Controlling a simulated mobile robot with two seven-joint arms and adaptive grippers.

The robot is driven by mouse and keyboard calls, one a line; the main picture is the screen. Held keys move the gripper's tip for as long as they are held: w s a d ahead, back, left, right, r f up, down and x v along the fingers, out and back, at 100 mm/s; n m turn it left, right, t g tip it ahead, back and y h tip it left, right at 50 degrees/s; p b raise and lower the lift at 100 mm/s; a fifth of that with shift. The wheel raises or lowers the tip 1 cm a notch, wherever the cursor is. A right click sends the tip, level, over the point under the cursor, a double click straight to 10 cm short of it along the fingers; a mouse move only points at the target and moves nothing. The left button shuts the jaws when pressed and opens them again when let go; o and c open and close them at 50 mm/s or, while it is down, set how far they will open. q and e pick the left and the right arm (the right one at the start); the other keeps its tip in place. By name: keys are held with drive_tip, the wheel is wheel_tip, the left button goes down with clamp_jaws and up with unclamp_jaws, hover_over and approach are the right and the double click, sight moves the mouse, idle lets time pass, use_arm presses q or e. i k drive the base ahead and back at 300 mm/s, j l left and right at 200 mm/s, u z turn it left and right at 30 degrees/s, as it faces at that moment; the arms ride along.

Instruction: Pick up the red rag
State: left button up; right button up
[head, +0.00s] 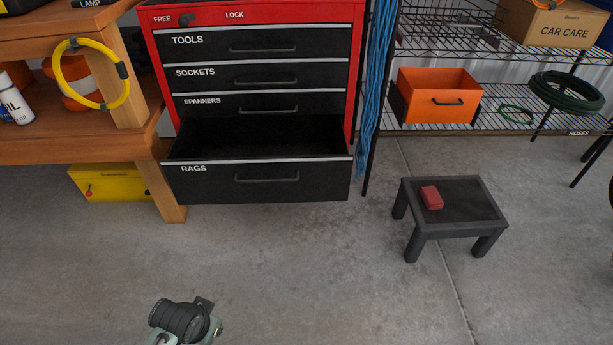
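The red rag (431,198) is a small, folded, block-like red piece. It lies on the top of a low dark grey stool (468,208), toward its back left. Part of my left arm, dark and grey-green, shows at the bottom edge, left of centre, well away from the stool. My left gripper (186,321) seems to be in this part, but its fingers are not clear, so I cannot tell if it is open or shut. Nothing touches the rag. My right gripper is not in view.
A red tool chest (352,60) has its bottom RAGS drawer (265,184) pulled out; its visible inside looks empty. A wooden bench (75,148) stands at left with a yellow box (108,183) below. Wire shelving (480,127) stands behind the stool. The concrete floor in front is clear.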

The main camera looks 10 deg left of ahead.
sight(432, 201)
drive_tip(key=i+l, duration=0.5)
drive_tip(key=l, duration=0.15)
drive_tip(key=i+l, duration=0.55)
drive_tip(key=l, duration=0.15)
drive_tip(key=k+z, duration=0.05)
